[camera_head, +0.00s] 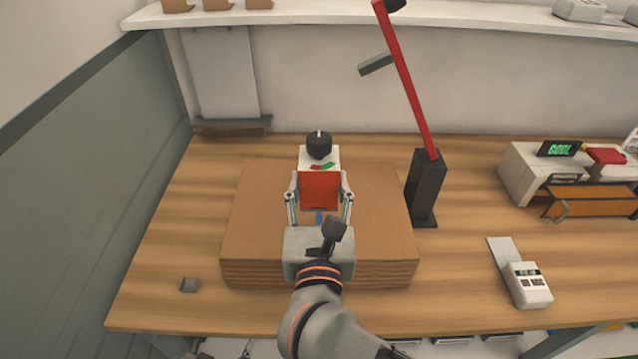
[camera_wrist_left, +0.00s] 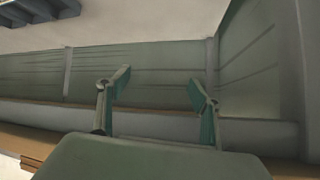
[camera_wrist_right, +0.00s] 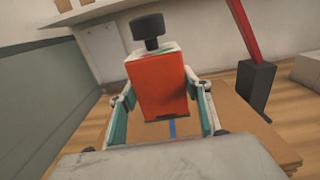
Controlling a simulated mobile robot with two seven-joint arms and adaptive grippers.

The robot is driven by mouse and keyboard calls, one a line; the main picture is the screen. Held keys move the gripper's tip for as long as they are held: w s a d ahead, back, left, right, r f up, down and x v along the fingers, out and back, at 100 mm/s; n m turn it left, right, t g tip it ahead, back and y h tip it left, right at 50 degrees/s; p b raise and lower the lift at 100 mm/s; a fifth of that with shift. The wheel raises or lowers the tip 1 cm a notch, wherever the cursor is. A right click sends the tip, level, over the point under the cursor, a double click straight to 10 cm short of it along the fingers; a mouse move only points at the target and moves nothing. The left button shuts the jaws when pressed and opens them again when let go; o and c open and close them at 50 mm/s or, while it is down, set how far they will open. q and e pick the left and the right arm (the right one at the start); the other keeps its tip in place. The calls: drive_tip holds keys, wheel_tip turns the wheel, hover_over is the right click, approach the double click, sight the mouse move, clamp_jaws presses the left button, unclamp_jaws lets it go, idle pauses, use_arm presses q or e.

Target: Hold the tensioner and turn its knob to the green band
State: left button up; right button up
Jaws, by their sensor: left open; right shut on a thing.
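The tensioner (camera_head: 319,190) is a red and white block above a stack of brown sheets, with a black knob (camera_head: 319,145) on top. A white mark on the knob points away from me. A red and green band (camera_head: 322,166) lies on the white face by the knob. My right gripper (camera_head: 319,194) is shut on the tensioner's sides; its red face shows between the fingers in the right wrist view (camera_wrist_right: 162,92). My left gripper (camera_wrist_left: 158,95) is open and empty in the left wrist view, facing a green wall panel. It is outside the head view.
The stack of brown sheets (camera_head: 250,235) lies on the wooden table (camera_head: 165,250). A red post on a black base (camera_head: 427,185) stands right of the tensioner. A white device (camera_head: 527,284) and a machine with a green display (camera_head: 560,149) are at right. The table's left side is mostly clear.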

sight(319, 210)
drive_tip(key=shift+f, duration=0.1)
drive_tip(key=shift+f+b, duration=0.25)
drive_tip(key=shift+b, duration=0.1)
use_arm(q)
drive_tip(key=shift+d+f+h, duration=0.1)
drive_tip(key=shift+d+h, duration=0.2)
drive_tip(key=shift+d, duration=0.35)
use_arm(e)
drive_tip(key=shift+f, duration=0.1)
drive_tip(key=shift+f, duration=0.1)
use_arm(q)
drive_tip(key=shift+f+b, duration=1.4)
drive_tip(key=shift+b, duration=0.2)
use_arm(e)
drive_tip(key=shift+f, duration=1.7)
use_arm(q)
drive_tip(key=shift+f+b, duration=0.5)
drive_tip(key=shift+f, duration=0.1)
use_arm(e)
drive_tip(key=shift+f, duration=0.65)
use_arm(q)
drive_tip(key=shift+s+f, duration=0.1)
drive_tip(key=shift+f, duration=0.2)
use_arm(e)
drive_tip(key=shift+f, duration=0.25)
